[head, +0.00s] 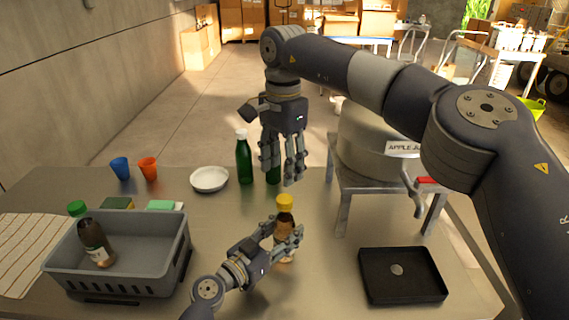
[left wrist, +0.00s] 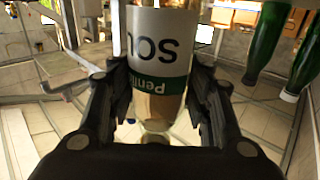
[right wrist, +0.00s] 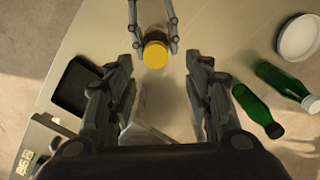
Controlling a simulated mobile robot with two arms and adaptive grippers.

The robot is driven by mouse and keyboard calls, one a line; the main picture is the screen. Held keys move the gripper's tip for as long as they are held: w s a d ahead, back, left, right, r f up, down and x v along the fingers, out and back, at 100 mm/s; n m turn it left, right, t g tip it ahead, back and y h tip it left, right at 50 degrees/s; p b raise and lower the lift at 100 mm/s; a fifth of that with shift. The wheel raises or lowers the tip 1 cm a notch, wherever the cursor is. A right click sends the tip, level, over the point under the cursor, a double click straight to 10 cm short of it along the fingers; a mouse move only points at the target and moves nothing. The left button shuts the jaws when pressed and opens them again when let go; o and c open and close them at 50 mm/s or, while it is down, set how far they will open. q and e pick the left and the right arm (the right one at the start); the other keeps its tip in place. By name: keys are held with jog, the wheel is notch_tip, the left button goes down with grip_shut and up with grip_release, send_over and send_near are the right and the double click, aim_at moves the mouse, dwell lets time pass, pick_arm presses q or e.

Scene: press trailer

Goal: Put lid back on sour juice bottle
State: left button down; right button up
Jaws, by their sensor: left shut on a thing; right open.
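The sour juice bottle (head: 284,222) stands upright at the middle of the table, with brown contents. A yellow lid (head: 285,202) sits on its top; I cannot tell how tight it is. My left gripper (head: 286,245) is shut around the bottle's body. In the left wrist view the bottle's label (left wrist: 175,40) reads "SOU", partly cut off, between the fingers. My right gripper (head: 281,176) is open and empty, pointing down above and slightly behind the bottle. In the right wrist view the yellow lid (right wrist: 155,54) shows beyond the open right fingers.
Two green bottles, one white-capped (head: 243,160), stand behind, near a white bowl (head: 209,179). A grey crate (head: 130,270) with a green-capped brown bottle (head: 95,243) is left. A black tray (head: 402,295) with a small disc and a press (head: 365,145) are right.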

aim_at(285, 198)
jog(key=shift+d, duration=0.35)
jog(key=shift+f, duration=4.05)
